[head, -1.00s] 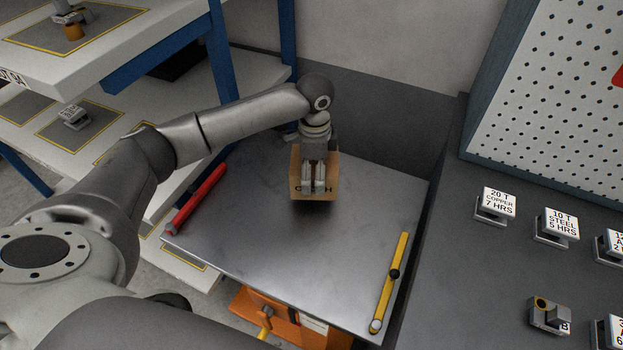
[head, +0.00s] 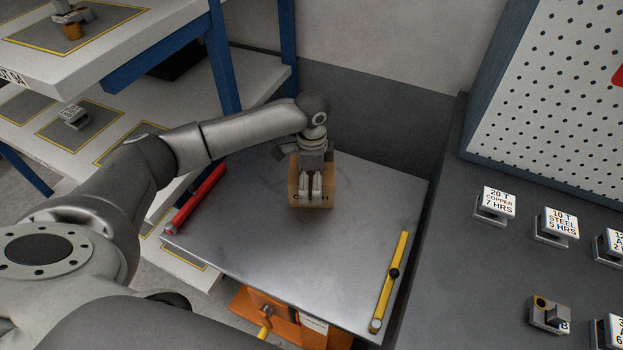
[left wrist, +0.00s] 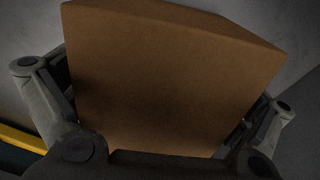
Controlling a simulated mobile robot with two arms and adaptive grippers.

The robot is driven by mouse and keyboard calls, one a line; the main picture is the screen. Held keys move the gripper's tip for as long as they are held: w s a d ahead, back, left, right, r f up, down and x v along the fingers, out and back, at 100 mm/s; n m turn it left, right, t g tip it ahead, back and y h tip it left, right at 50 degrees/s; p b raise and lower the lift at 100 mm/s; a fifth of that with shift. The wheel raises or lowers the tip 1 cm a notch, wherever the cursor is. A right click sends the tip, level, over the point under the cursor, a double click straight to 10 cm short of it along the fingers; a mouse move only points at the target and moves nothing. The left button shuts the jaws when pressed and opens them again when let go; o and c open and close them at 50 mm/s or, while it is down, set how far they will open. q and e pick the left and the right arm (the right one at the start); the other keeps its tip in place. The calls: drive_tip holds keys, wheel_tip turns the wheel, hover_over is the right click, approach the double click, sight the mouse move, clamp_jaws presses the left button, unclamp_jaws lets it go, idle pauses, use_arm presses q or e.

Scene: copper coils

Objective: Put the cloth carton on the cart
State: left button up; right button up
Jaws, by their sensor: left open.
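The cloth carton (head: 328,190) is a small brown box at the back middle of the cart's grey metal top (head: 280,250). It appears to rest upright on that top. My left gripper (head: 311,190) is over the carton, its fingers in front of the box's near face and hiding most of the lettering. In the left wrist view the carton (left wrist: 170,80) fills the middle, between the spread finger links of my left gripper (left wrist: 165,135). The jaws are open; I cannot tell whether a finger still touches the box. My right gripper is out of view.
A red bar (head: 195,200) lies along the cart's left edge and a yellow bar (head: 390,280) along its right. White shelves (head: 120,125) stand at left. A dark bench (head: 480,270) with labelled blocks is at right. The cart's front middle is clear.

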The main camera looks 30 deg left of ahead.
use_arm(q)
drive_tip(key=shift+r, duration=0.1)
wheel_tip(320, 180, up, 12)
idle(0.5)
